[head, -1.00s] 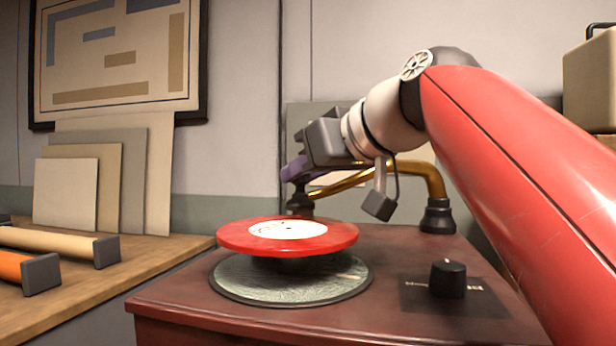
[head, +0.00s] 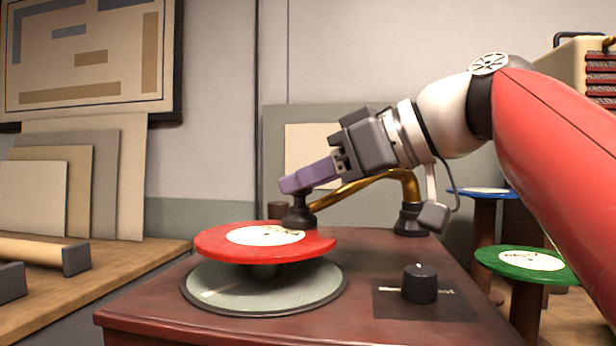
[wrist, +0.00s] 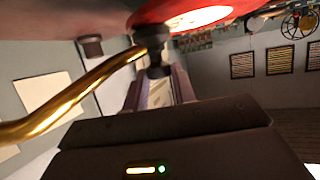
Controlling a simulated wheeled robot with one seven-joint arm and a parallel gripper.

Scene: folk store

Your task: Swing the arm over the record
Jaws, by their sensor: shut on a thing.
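A red record (head: 290,250) with a cream label sits on the spindle, raised above the round platter (head: 215,292) of the dark red player. The brass tone arm (head: 360,186) runs from its black post (head: 411,218) at the back right to a black head (head: 298,214) at the record's back right edge. My gripper (head: 295,184) has purple fingers shut on the tone arm's head end. In the wrist view the brass arm (wrist: 75,92) comes in from the left to the black head (wrist: 152,42) between my fingers, close to the red record (wrist: 180,12). Contact between head and record cannot be told.
A black knob (head: 420,283) stands on the player's right front. A green record (head: 525,263) and a blue one (head: 483,192) rest on stands at the right. Boards (head: 75,175) lean at the left above a wooden bench (head: 130,262).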

